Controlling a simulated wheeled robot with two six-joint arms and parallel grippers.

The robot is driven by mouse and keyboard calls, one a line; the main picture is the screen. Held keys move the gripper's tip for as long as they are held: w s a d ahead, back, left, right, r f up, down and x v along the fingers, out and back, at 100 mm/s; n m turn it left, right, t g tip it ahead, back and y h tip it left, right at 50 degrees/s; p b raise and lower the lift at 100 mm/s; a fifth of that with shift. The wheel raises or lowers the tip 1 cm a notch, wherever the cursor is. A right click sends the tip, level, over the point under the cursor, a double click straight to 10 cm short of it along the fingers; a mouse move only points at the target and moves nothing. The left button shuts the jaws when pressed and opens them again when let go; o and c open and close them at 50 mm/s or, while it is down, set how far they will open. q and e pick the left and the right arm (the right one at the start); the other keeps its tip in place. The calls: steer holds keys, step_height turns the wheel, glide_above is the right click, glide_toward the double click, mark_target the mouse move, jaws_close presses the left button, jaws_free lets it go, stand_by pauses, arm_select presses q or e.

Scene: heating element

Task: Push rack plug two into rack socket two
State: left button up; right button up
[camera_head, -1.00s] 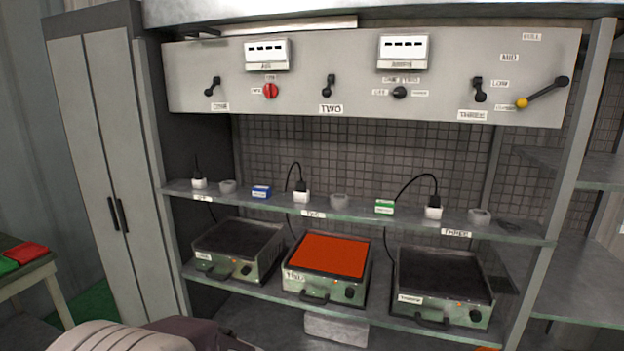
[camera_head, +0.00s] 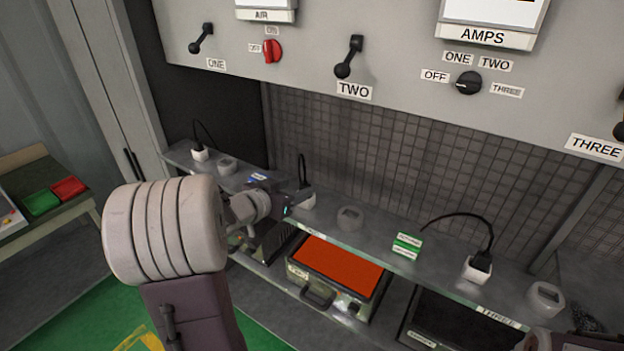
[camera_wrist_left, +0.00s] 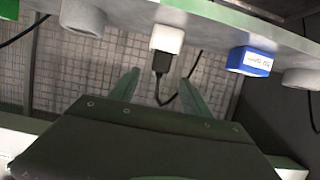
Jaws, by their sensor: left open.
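Rack plug two is a black plug on a black cable (camera_wrist_left: 160,62), seen in the left wrist view against the white block of rack socket two (camera_wrist_left: 167,38). I cannot tell how deep it sits. In the head view the white block (camera_head: 308,200) stands on the shelf above the TWO plate, partly hidden by my gripper, with its cable rising behind. My left gripper (camera_head: 290,208) is open beside it. In the left wrist view its two fingers (camera_wrist_left: 159,78) stand apart, on either side of the plug and cable, with no visible grip. My right gripper is not seen.
A grey round fitting (camera_head: 350,216) and a green box (camera_head: 407,245) stand right of socket two. Another white socket with a plug (camera_head: 478,267) is further right. A blue box (camera_wrist_left: 250,61) stands nearby. The glowing orange hot plate (camera_head: 337,265) is below the shelf.

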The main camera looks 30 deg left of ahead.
mark_target(305, 185)
arm_select(q)
steer(key=shift+w+d+f, duration=0.2)
steer(key=shift+w+d, duration=0.1)
steer(key=shift+w, duration=0.2)
steer(key=x, duration=0.3)
steer(key=shift+w+f, duration=0.15)
steer(key=shift+w, duration=0.2)
steer(key=x, duration=0.1)
steer(key=p+x, duration=0.1)
steer(key=shift+w+a+f, duration=0.1)
steer(key=shift+w+a, duration=0.1)
steer(key=shift+w, duration=0.1)
steer(key=shift+w+f+p, duration=0.2)
steer(key=shift+w+p, duration=0.1)
steer(key=shift+w, duration=0.1)
steer(key=shift+w+f, duration=0.1)
steer(key=shift+w, duration=0.1)
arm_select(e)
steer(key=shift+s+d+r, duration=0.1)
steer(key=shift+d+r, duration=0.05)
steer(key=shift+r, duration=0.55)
arm_select(q)
steer(key=c, duration=1)
jaws_close()
